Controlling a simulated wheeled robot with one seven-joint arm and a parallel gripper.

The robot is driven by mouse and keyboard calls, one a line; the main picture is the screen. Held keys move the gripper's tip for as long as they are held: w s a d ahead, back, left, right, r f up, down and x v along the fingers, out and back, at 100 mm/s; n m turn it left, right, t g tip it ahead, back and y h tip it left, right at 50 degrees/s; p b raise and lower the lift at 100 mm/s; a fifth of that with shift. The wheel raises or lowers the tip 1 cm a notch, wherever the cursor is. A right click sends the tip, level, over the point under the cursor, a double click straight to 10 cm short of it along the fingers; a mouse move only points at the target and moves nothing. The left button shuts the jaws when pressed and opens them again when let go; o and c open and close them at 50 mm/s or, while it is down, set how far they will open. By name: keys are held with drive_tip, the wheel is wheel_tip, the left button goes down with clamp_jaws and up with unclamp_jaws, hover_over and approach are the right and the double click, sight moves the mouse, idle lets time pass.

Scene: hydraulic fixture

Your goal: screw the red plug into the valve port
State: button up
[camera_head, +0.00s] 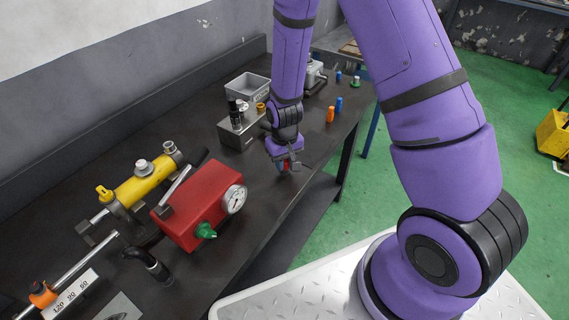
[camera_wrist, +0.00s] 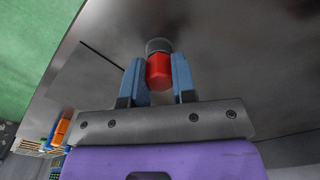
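The red plug (camera_wrist: 159,72) is between the two blue fingertips of my gripper (camera_wrist: 160,76) in the wrist view, with both fingers against its sides. Its grey end points away from the gripper. In the head view my gripper (camera_head: 285,163) points down, low over the front part of the dark bench, with a bit of the red plug (camera_head: 284,167) between its fingers. Whether the plug touches the bench is unclear. I cannot tell which opening is the valve port.
A red block (camera_head: 196,207) with a gauge and a green fitting stands front left, beside a yellow cylinder (camera_head: 147,183). A grey block (camera_head: 242,134) with fittings and a grey bin (camera_head: 248,87) stand behind the gripper. Orange (camera_head: 331,114) and blue (camera_head: 339,104) plugs stand farther right.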

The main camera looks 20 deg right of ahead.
drive_tip(key=shift+r, duration=2.5)
clamp_jaws()
drive_tip(key=shift+o, duration=1.8)
unclamp_jaws()
drive_tip(key=c, duration=0.3)
